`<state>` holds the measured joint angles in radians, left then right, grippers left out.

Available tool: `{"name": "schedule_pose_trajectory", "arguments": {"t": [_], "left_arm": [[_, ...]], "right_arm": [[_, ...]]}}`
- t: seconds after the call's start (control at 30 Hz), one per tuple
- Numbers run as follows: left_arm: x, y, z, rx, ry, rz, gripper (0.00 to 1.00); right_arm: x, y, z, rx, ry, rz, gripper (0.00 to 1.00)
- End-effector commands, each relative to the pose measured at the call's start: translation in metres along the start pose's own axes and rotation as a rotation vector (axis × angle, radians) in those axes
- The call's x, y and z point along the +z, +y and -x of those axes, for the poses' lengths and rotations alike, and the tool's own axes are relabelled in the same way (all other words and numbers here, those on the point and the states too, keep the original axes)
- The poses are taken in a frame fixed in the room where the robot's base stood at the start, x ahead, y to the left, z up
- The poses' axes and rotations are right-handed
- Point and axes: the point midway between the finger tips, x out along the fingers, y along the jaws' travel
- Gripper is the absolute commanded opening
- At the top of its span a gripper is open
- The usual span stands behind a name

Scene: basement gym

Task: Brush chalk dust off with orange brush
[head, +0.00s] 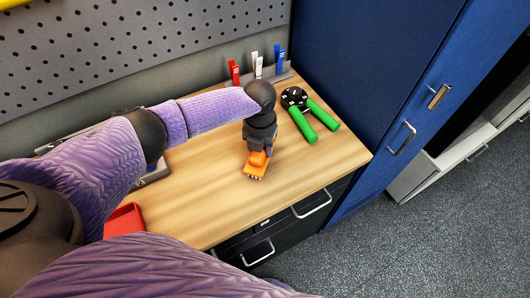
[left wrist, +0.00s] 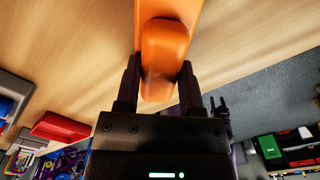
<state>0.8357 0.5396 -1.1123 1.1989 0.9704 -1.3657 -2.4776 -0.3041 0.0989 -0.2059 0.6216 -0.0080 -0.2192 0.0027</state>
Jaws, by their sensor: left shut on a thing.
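The orange brush (head: 255,170) is in my left gripper (head: 262,150), above the right part of the wooden workbench top (head: 205,190). Its pale bristle tips face down near the wood; I cannot tell if they touch it. In the left wrist view, the orange handle (left wrist: 163,55) sits between the two dark fingers of my left gripper (left wrist: 160,75), which is shut on it. I cannot make out chalk dust on the bench. A small dark forked shape (left wrist: 219,112) in the left wrist view may be my right gripper, too small to read.
A tool with green handles and a black round head (head: 310,115) lies right of the brush. Red, white and blue clips (head: 257,66) stand along the back. A red bin (head: 124,220) is at the left front. A blue cabinet (head: 350,70) bounds the right side.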

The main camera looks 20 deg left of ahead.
Motion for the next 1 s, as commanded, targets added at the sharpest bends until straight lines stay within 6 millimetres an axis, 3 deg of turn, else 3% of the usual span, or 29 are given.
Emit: {"name": "schedule_pose_trajectory", "arguments": {"t": [0.2,0.4,0.63,0.83,1.0], "left_arm": [[0.017,0.018,-0.003,0.000,-0.002,0.001,0.00],[0.024,0.025,0.000,0.000,-0.001,0.001,0.00],[0.042,0.043,-0.006,0.000,-0.002,0.002,0.00],[0.048,0.051,-0.004,0.001,-0.001,0.001,0.00],[0.061,0.064,-0.007,-0.001,-0.001,0.002,0.00]], "right_arm": [[0.003,-0.001,-0.021,-0.001,-0.004,0.000,0.53],[0.004,-0.001,-0.026,-0.001,-0.005,0.000,0.53],[0.008,-0.003,-0.054,-0.003,-0.012,0.000,0.53],[0.009,-0.003,-0.061,-0.003,-0.014,0.000,0.53],[0.013,-0.004,-0.085,-0.005,-0.021,0.000,0.53]]}}
